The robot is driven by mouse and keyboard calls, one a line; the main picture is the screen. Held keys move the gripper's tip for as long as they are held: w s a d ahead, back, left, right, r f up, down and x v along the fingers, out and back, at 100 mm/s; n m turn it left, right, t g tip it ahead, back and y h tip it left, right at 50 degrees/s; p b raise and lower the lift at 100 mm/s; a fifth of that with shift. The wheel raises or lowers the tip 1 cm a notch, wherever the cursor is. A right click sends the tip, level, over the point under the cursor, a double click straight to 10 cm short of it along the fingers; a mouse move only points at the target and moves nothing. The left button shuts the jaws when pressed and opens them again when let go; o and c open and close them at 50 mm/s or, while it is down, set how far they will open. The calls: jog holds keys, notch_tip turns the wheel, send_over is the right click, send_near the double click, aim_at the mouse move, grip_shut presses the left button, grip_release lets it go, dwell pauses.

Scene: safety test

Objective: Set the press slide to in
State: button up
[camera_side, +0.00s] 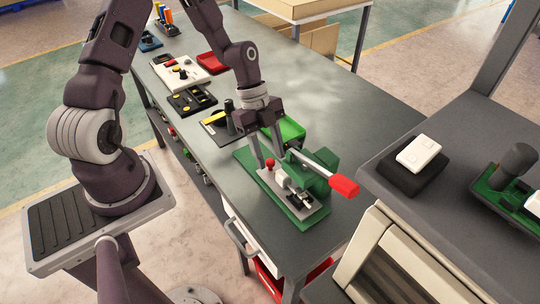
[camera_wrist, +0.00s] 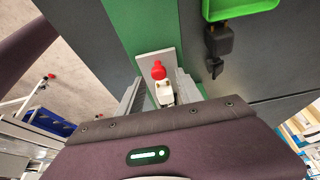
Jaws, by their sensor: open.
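The press (camera_side: 322,166) stands on a green base plate (camera_side: 300,222) near the table's front end, with a silver lever that ends in a red grip (camera_side: 344,187). Its slide is a light block on a grey plate, with a small red knob (camera_side: 269,163) at the rear end. My gripper (camera_side: 271,158) is open and points down at the knob. In the wrist view, the red knob (camera_wrist: 158,71) and the white block under it lie between my two fingers (camera_wrist: 160,84), with gaps at the sides. Whether a finger touches the knob cannot be told.
A bright green box (camera_side: 291,131) stands close behind the press. Black and white panels (camera_side: 192,99) and a red tray (camera_side: 213,62) lie farther back on the grey table. A second bench at right holds a white switch (camera_side: 418,152) and another green device (camera_side: 505,190). The table's right middle is clear.

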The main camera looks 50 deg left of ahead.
jog(key=v, duration=0.6)
jog(key=s+d+r+n+t+y, duration=0.2)
jog(key=s+r+n, duration=0.6)
jog(key=r+n, duration=0.1)
jog(key=s+d+r+n+t+y, duration=0.2)
jog(key=s+r+n+t, duration=0.1)
jog(key=s+r+n, duration=0.6)
notch_tip(320, 180, up, 3)
jog(key=shift+s+d+f+t+y, duration=0.1)
jog(key=shift+s+d+t+y, duration=0.1)
jog(key=shift+d+t+y, duration=0.15)
